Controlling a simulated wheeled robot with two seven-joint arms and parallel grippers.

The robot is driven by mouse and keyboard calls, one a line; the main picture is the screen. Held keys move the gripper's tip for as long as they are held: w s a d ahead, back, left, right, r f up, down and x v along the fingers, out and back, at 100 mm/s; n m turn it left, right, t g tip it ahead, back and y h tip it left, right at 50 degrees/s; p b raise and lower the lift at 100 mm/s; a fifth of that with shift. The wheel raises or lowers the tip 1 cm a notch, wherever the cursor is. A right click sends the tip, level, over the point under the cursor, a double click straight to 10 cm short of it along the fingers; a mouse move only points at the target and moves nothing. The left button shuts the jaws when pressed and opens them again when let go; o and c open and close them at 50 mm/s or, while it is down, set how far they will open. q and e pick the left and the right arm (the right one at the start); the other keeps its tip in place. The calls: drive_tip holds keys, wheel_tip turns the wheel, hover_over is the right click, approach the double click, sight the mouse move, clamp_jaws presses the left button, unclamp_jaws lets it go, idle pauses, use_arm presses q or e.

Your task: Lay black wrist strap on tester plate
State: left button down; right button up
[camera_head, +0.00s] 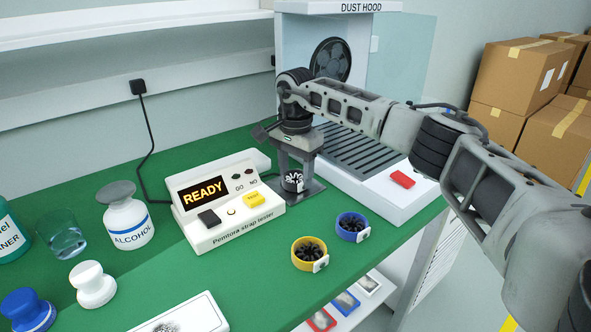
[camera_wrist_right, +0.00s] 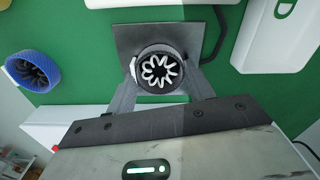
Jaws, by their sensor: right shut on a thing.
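The black wrist strap (camera_head: 292,181) is a small black ring with white, petal-like shapes inside; the right wrist view shows it too (camera_wrist_right: 160,68). My right gripper (camera_head: 295,179) is shut on it, with one finger on each side (camera_wrist_right: 160,78). A flat dark grey plate (camera_head: 315,188) lies on the green mat beside the white strap tester (camera_head: 232,221); the plate also shows in the right wrist view (camera_wrist_right: 135,38). The strap is over the plate; I cannot tell whether it touches. The tester display reads READY. My left gripper is out of view.
A yellow strap (camera_head: 309,252) and a blue strap (camera_head: 352,227) stand in front of the plate. The dust hood (camera_head: 340,110) is behind at right, with a red item (camera_head: 402,180) on its base. An alcohol bottle (camera_head: 127,217) stands at left.

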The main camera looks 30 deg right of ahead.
sight(296, 176)
drive_tip(key=shift+f, duration=0.1)
drive_tip(key=o, duration=0.9)
drive_tip(key=shift+o, duration=0.2)
wheel_tip(296, 176, up, 12)
drive_tip(key=shift+r, duration=0.2)
